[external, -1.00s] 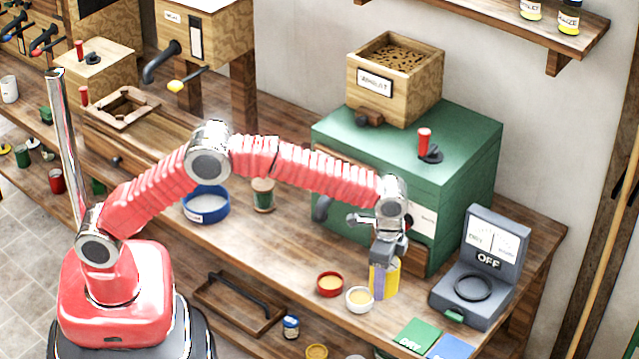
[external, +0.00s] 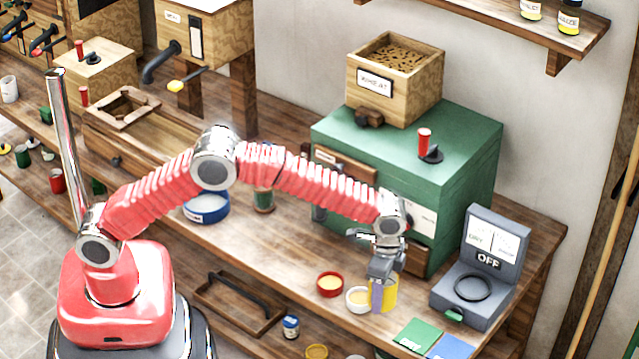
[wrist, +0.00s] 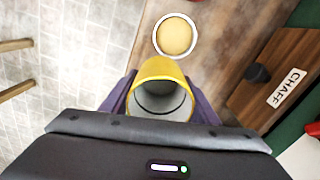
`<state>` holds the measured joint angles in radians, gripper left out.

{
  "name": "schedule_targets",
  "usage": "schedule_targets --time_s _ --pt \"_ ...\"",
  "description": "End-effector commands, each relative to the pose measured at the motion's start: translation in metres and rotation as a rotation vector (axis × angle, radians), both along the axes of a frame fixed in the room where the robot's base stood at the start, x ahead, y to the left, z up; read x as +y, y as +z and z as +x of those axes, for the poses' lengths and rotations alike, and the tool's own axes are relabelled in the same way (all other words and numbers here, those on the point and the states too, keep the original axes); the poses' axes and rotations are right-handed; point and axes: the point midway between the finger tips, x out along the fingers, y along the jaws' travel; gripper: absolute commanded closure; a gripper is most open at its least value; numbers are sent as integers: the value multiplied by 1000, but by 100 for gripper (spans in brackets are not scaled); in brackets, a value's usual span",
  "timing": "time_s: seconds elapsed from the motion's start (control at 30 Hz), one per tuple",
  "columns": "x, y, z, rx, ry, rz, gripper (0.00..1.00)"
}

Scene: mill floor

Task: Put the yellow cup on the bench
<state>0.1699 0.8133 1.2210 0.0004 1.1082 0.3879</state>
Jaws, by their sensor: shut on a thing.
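The yellow cup (external: 389,291) is upright at the front right of the bench (external: 285,248), close beside a white bowl (external: 357,299). My gripper (external: 380,290) points down and is shut on the cup, a purple finger across its near side. In the wrist view the cup (wrist: 160,70) sits between both purple fingers (wrist: 160,105), its open mouth facing the camera; it looks empty. I cannot tell whether its base touches the bench, as the contact is too small to see.
A red bowl (external: 330,284) stands left of the white bowl. A grey device marked OFF (external: 470,290) stands to the right. Green (external: 418,336) and blue (external: 451,347) cards lie in front. The green cabinet (external: 455,190) rises behind. The bench's front edge is near.

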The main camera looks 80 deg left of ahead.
Motion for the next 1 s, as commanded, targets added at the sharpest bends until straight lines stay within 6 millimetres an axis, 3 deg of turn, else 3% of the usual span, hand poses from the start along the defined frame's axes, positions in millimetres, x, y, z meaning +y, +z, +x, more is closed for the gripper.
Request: schedule_targets --time_s 0.27,0.47,0.53,0.6,0.63,0.7,0.97,1.0 --pt "0 0 0 -2 0 0 73" --pt "0 -18 0 0 0 0 73" --pt "0 -29 0 0 0 0 77" --pt "0 -41 -1 3 0 1 87" --pt "0 -44 -1 3 0 1 87" --pt "1 -51 -2 5 1 1 99" --pt "1 -55 -4 11 1 2 100" --pt "1 -56 -4 13 1 2 43"
